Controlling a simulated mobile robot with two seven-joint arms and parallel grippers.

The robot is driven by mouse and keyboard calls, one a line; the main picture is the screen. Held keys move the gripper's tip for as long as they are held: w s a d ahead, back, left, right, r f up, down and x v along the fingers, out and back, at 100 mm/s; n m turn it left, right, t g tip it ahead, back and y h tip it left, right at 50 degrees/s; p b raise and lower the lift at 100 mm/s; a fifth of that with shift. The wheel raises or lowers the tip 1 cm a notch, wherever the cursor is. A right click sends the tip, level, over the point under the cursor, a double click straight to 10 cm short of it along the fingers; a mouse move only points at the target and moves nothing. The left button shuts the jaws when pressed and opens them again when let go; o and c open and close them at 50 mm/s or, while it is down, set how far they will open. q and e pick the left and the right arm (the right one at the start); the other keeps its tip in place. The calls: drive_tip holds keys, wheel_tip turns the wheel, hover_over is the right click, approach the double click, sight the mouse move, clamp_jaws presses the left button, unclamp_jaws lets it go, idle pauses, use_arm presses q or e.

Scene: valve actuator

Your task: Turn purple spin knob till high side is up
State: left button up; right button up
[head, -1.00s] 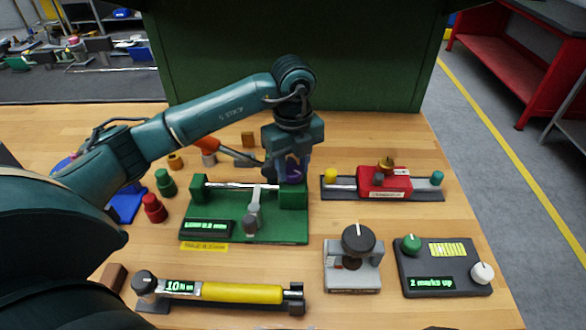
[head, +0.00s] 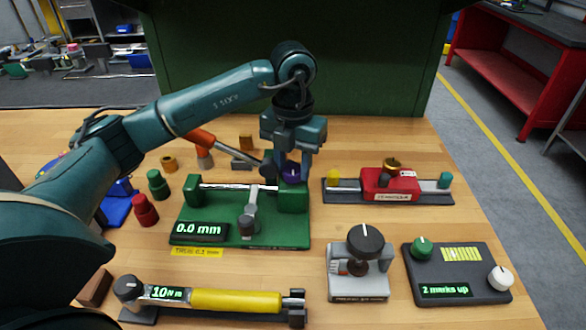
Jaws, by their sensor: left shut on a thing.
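The purple spin knob (head: 291,170) sits on the right-hand block of a green levelling fixture (head: 278,231). My left gripper (head: 290,172) points straight down and is shut on the knob, hiding much of it. A bright bar (head: 232,187) spans the fixture's two green blocks and looks about level. A grey lever piece (head: 250,212) stands at the bar's middle. The fixture's display (head: 199,230) reads 0.0 mm. A yellow label (head: 196,252) lies at its front edge; its text is too small to read surely. My right gripper is out of view.
A red slide device (head: 391,182) stands to the right. A grey dial unit (head: 358,280) and a dark panel (head: 455,272) reading "2 marks up" are in front of it. A yellow-handled torque tool (head: 236,301) lies at the front. Red (head: 145,211) and green pegs (head: 158,185) stand left.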

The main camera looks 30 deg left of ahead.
use_arm(q)
drive_tip(key=shift+f+m+b, duration=0.1)
drive_tip(key=shift+m+b, duration=0.3)
drive_tip(key=shift+m, duration=0.6)
drive_tip(key=m+b, duration=0.1)
drive_tip(key=m, duration=0.2)
drive_tip(key=shift+m+b, duration=0.3)
drive_tip(key=shift+b, duration=0.05)
drive_tip(key=m+b, duration=0.1)
drive_tip(key=m, duration=0.1)
drive_tip(key=shift+m, duration=0.4)
drive_tip(key=shift+m+b, duration=0.35)
drive_tip(key=shift+m, duration=0.45)
drive_tip(key=m+b, duration=0.1)
drive_tip(key=m, duration=0.2)
drive_tip(key=shift+m, duration=0.4)
drive_tip(key=m+b, duration=0.1)
drive_tip(key=m, duration=0.1)
drive_tip(key=shift+m, duration=1.2)
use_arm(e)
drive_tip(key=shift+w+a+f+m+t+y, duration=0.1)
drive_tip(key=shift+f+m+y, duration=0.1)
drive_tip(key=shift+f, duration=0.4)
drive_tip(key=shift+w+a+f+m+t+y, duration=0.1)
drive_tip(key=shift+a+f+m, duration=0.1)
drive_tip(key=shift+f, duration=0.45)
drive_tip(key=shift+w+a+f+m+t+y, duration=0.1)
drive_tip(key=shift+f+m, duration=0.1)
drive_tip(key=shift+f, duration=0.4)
